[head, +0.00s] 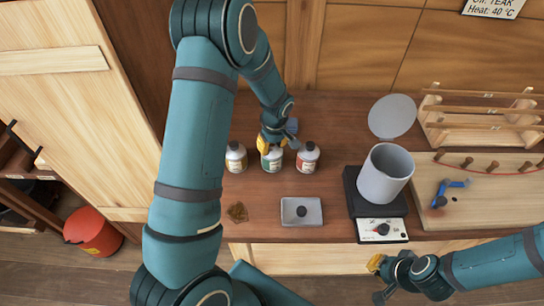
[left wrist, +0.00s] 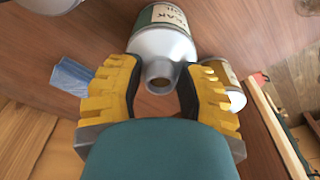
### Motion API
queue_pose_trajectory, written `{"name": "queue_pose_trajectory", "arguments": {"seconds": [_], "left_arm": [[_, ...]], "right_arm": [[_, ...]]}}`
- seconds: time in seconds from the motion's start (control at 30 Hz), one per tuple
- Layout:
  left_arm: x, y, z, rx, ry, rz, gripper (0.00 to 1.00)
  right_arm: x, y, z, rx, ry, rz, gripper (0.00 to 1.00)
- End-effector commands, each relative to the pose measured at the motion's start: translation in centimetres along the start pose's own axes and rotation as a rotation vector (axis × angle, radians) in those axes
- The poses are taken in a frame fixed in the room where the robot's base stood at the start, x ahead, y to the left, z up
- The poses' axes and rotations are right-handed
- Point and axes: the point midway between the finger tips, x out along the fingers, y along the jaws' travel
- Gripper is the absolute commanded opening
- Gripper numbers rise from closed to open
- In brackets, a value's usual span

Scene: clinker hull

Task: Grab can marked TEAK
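The can marked TEAK (head: 272,163) is the middle one of three on the bench, with a green and cream label. In the left wrist view, the TEAK can (left wrist: 165,38) stands with its pale shoulder and dark spout towards me. My left gripper (head: 277,145) is just above it. In the left wrist view, the yellow fingers of this gripper (left wrist: 161,66) are spread on either side of the can's shoulder. Contact is not clear. My right gripper (head: 379,279) is off the bench's front edge at lower right, holding nothing that I can see.
Close neighbours are a can at left (head: 236,158) and a red-labelled can at right (head: 308,158). In front lies a grey tray (head: 290,218) with a dark knob. A grey pot (head: 385,175) stands on a hot plate (head: 382,229). A wooden rack (head: 460,118) is at back right.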

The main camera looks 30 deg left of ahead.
Motion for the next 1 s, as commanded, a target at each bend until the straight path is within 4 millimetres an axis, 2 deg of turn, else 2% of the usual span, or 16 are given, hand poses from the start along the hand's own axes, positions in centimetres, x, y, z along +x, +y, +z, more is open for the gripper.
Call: {"name": "queue_pose_trajectory", "arguments": {"seconds": [0.03,0.07,0.1,0.6,0.77,1.0], "left_arm": [[0.0,0.0,0.0,0.0,0.0,0.0,0.14],[0.0,0.0,0.0,0.0,0.0,0.0,0.04],[0.0,0.0,0.0,0.0,0.0,0.0,0.0],[-0.4,0.0,-0.1,0.0,0.002,0.001,0.0],[-2.6,0.1,-0.4,-0.003,0.002,0.004,0.0],[-7.2,0.1,-0.9,-0.001,0.002,0.005,0.0]], "right_arm": [[0.0,0.0,0.0,0.0,0.0,0.0,0.0],[0.0,0.0,0.0,0.0,0.0,0.0,0.0],[0.0,0.0,0.0,0.0,0.0,0.0,0.0],[0.0,0.0,0.0,0.0,0.0,0.0,0.0],[0.0,0.0,0.0,0.0,0.0,0.0,0.0],[-0.1,0.0,0.0,0.0,0.0,0.0,0.0]]}}
